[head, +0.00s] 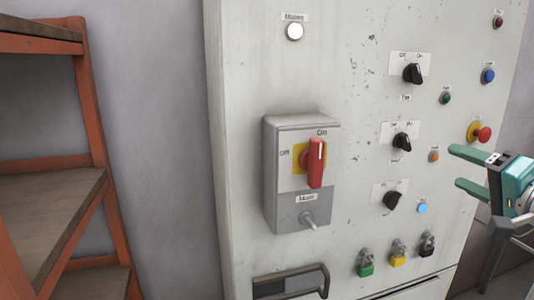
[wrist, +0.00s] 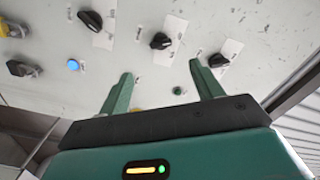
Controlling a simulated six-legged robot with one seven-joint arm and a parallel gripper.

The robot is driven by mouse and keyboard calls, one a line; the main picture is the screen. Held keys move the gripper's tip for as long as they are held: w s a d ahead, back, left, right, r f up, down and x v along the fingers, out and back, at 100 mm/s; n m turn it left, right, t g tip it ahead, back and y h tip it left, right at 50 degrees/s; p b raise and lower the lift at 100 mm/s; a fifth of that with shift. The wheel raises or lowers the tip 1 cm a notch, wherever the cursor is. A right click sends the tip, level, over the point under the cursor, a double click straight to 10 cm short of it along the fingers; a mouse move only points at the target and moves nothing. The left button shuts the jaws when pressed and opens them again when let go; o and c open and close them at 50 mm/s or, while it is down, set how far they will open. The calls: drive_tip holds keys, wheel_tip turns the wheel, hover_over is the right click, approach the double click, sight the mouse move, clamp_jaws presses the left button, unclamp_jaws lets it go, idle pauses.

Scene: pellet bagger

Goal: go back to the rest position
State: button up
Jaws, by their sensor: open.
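My gripper (head: 468,170) is at the right edge of the head view, in front of the cabinet's right side. Its two green fingers are apart with nothing between them. In the wrist view my gripper (wrist: 160,90) also shows open and empty, with the cabinet face beyond it. The tall pale control cabinet (head: 245,150) fills the middle of the head view. Its red main switch handle (head: 316,163) stands upright, toward the "On" label, on a grey box (head: 287,205) with a yellow plate. A white lamp (head: 294,31) above it looks bright.
Black rotary knobs (head: 413,73), a red mushroom button (head: 483,134) on yellow and a lit blue button (head: 422,208) are on the panel near my gripper. Padlocks (head: 397,253) hang lower down. An orange shelf rack (head: 90,110) stands at left.

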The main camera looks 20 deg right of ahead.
drive_tip(key=w+a+f+n+g+y, duration=0.2)
drive_tip(key=a+f+g, duration=0.3)
drive_tip(key=a, duration=0.5)
drive_tip(key=w+a+f+n+g+y, duration=0.2)
drive_tip(key=a+f+n, duration=0.1)
drive_tip(key=a+f, duration=0.55)
drive_tip(key=s+a+f+n+g+h, duration=0.4)
drive_tip(key=s+a+f+n+g, duration=0.1)
drive_tip(key=a+f, duration=0.7)
drive_tip(key=shift+s+a+f+n+h, duration=0.15)
drive_tip(key=shift+s+a+n+h, duration=0.15)
drive_tip(key=shift+s+n, duration=0.55)
drive_tip(key=shift+s, duration=0.1)
